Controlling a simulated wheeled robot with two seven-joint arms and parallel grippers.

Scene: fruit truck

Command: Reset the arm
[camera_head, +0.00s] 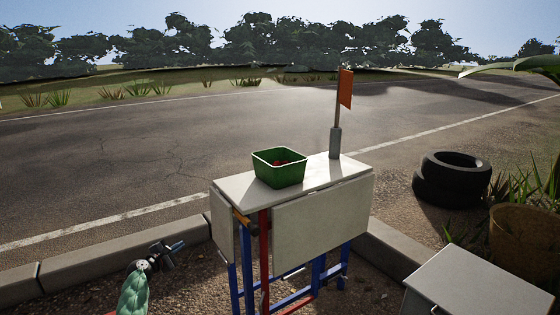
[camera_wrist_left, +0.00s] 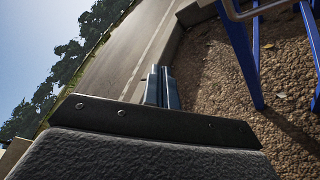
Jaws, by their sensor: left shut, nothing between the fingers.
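My left gripper (camera_head: 178,247) is at the lower left of the head view, left of the folding table and apart from it. Its fingers are together and hold nothing. In the left wrist view the shut fingers (camera_wrist_left: 162,88) show in the middle, with gravel and road beyond them. Part of my left arm shows at the bottom left of the head view, with a green covering. My right gripper is in neither view.
A white-topped folding table (camera_head: 318,174) with blue and red legs stands in the middle. It bears a green basket (camera_head: 279,175) with something red inside and an orange flag (camera_head: 345,88). Stacked tyres (camera_head: 452,180), a white box (camera_head: 478,285) and a kerb (camera_head: 90,262) are around it.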

